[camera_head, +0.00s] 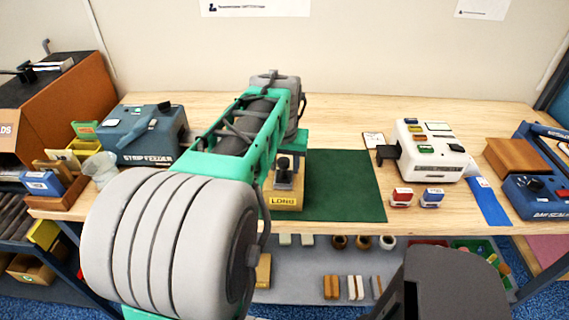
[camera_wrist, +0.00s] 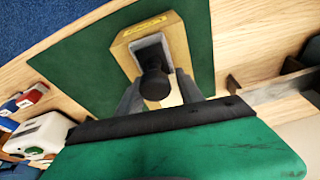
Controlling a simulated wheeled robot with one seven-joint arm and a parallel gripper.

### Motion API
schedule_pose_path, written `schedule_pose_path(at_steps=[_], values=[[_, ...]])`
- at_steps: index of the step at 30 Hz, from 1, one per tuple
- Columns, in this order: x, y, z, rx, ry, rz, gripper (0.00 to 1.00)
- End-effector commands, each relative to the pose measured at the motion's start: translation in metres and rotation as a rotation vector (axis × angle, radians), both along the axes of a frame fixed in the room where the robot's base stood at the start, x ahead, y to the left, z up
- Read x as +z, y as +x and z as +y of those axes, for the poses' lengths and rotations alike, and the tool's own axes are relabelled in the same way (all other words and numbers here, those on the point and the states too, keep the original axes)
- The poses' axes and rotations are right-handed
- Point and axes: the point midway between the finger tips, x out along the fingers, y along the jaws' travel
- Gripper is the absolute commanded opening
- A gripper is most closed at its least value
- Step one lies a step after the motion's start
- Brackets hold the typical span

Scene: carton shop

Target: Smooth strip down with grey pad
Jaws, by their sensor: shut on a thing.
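My gripper (camera_wrist: 158,92) is shut on a dark round knob (camera_wrist: 153,80) in the wrist view. The knob rises from a grey piece (camera_wrist: 150,44), which looks like the grey pad, though its underside is hidden. This stands on or over a tan block (camera_wrist: 172,30) with a yellow label. In the head view the knob (camera_head: 284,163) shows beyond my arm, above the block's label (camera_head: 284,201), which reads LONG. I cannot make out a strip on the block. A blue strip (camera_head: 488,203) lies at the table's right front edge.
A dark green mat (camera_head: 345,185) lies under the block. The blue strip feeder (camera_head: 143,136) stands left. A white machine (camera_head: 430,150) and two small stamps, red (camera_head: 401,197) and blue (camera_head: 432,197), stand right.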

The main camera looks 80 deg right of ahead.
Motion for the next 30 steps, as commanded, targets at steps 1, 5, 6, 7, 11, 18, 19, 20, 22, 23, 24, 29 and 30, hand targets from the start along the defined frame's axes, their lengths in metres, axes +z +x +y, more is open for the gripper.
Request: schedule_pose_path(at_steps=[1, 5, 6, 7, 11, 18, 19, 20, 22, 23, 24, 29, 30], values=[[-0.001, 0.0, 0.001, 0.0, 0.003, 0.0, 0.06], [0.004, 0.0, 0.0, 0.0, 0.003, 0.0, 0.06], [0.008, 0.0, 0.0, 0.0, 0.002, 0.0, 0.06], [0.011, 0.0, 0.0, 0.0, 0.002, 0.0, 0.06], [0.025, 0.0, 0.0, 0.0, 0.001, 0.0, 0.06], [0.047, 0.0, 0.0, 0.0, 0.001, 0.0, 0.06], [0.05, 0.0, 0.0, 0.0, 0.0, 0.0, 0.06], [0.053, 0.0, 0.0, 0.0, 0.0, 0.0, 0.06], [0.06, 0.0, 0.0, 0.0, 0.0, 0.0, 0.06], [0.062, 0.0, 0.0, 0.0, 0.0, 0.0, 0.06], [0.066, 0.0, 0.0, 0.0, 0.0, 0.0, 0.06], [0.071, 0.0, 0.0, 0.0, 0.002, 0.0, 0.06], [0.07, 0.0, 0.0, 0.0, 0.002, 0.0, 0.06]])
